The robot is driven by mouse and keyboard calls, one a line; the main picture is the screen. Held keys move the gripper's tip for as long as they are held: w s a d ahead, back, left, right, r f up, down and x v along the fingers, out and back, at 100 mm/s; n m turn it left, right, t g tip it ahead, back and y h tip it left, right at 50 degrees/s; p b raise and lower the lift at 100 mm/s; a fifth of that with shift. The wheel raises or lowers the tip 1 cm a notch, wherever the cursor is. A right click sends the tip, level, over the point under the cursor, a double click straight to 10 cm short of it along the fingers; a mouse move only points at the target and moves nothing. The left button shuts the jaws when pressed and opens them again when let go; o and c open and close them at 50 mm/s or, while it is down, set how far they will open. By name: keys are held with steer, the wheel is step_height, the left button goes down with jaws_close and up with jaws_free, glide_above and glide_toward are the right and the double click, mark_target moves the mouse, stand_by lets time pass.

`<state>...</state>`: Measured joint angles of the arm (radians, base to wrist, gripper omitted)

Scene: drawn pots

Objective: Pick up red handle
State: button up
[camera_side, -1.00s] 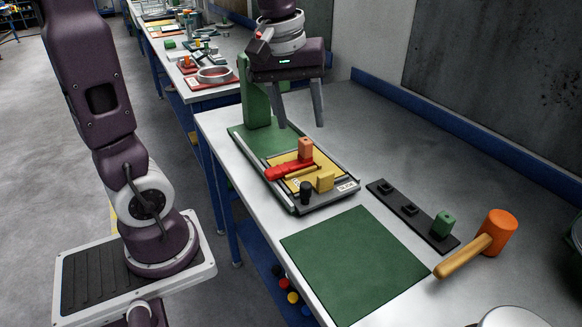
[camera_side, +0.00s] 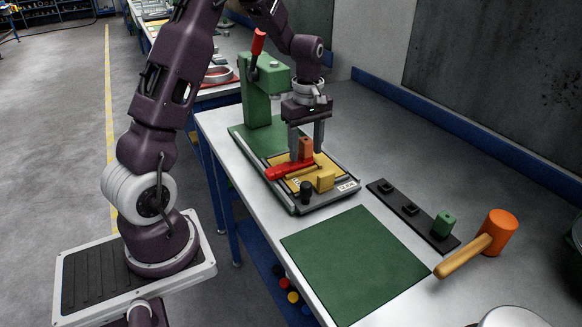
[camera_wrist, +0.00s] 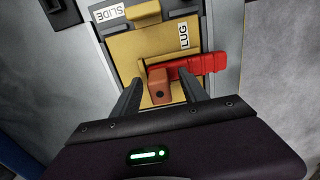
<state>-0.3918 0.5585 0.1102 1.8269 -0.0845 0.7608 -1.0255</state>
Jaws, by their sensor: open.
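A red handle (camera_side: 284,171) lies across a yellow plate on the fixture. In the wrist view the red handle (camera_wrist: 205,63) runs right from behind an orange-brown block. The block (camera_side: 306,147) stands upright beside the handle and shows in the wrist view too (camera_wrist: 159,86). My gripper (camera_side: 306,154) points down over the fixture, low, with its fingers open. In the wrist view the fingers of my gripper (camera_wrist: 160,88) are on either side of the block, with a gap at each side. Part of the handle is hidden behind the block.
The fixture (camera_side: 335,200) has a yellow block (camera_side: 325,181) and a black knob (camera_side: 306,191) near its front. A green press (camera_side: 257,100) with a red-gripped lever (camera_side: 258,42) stands behind. A green mat (camera_side: 355,262), black rail (camera_side: 400,207) and orange mallet (camera_side: 497,232) lie nearer.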

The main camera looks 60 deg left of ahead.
jaws_close()
steer(key=shift+r, duration=0.1)
step_height(320, 180, up, 10)
steer(key=shift+f, duration=0.1)
stand_by(0.4)
